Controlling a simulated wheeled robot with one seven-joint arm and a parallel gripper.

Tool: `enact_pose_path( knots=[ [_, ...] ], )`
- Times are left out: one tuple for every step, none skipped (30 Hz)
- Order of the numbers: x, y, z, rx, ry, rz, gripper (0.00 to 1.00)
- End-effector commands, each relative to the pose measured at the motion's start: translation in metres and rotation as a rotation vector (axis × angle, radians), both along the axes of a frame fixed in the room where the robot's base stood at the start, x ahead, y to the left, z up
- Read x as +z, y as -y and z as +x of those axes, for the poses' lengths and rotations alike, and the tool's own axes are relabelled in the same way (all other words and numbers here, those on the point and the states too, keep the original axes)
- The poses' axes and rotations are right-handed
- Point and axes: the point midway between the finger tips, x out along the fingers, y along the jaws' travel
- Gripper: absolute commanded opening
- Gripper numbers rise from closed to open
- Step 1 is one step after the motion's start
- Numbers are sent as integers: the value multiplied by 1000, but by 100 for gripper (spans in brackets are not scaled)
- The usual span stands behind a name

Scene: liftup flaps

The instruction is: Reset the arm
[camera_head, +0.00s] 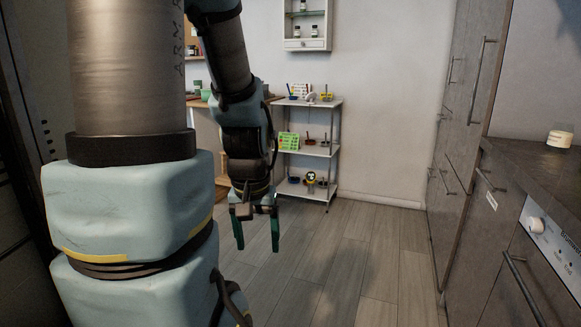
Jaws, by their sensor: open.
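My arm fills the left of the head view, with its upper part bent over and the forearm hanging down. My gripper (257,232) points down at the lower middle left, above the wooden floor. Its two dark green fingers are apart with nothing between them. It touches nothing that I can see.
A white shelf rack (310,150) with small items stands behind my gripper, beside a wooden desk (207,125). A white wall cabinet (306,25) hangs above. Tall grey cabinets (462,110) and a dark counter (535,180) line the right. The floor (350,250) between is clear.

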Motion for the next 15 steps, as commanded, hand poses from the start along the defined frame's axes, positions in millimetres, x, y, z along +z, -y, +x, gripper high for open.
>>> enact_pose_path(
  knots=[
    [34, 0, 0, 0, 0, 0, 76],
    [43, 0, 0, 0, 0, 0, 76],
    [56, 0, 0, -1, 0, 0, 76],
    [65, 0, 0, -1, 0, 0, 76],
    [74, 0, 0, -1, 0, 0, 76],
    [87, 0, 0, -1, 0, 0, 76],
    [96, 0, 0, -1, 0, 0, 76],
    [105, 0, 0, -1, 0, 0, 76],
    [117, 0, 0, -1, 0, 0, 76],
    [125, 0, 0, -1, 0, 0, 76],
    [132, 0, 0, -1, 0, 0, 76],
    [141, 0, 0, -1, 0, 0, 76],
    [147, 0, 0, -1, 0, 0, 76],
    [152, 0, 0, -1, 0, 0, 76],
    [157, 0, 0, -1, 0, 0, 76]
  ],
)
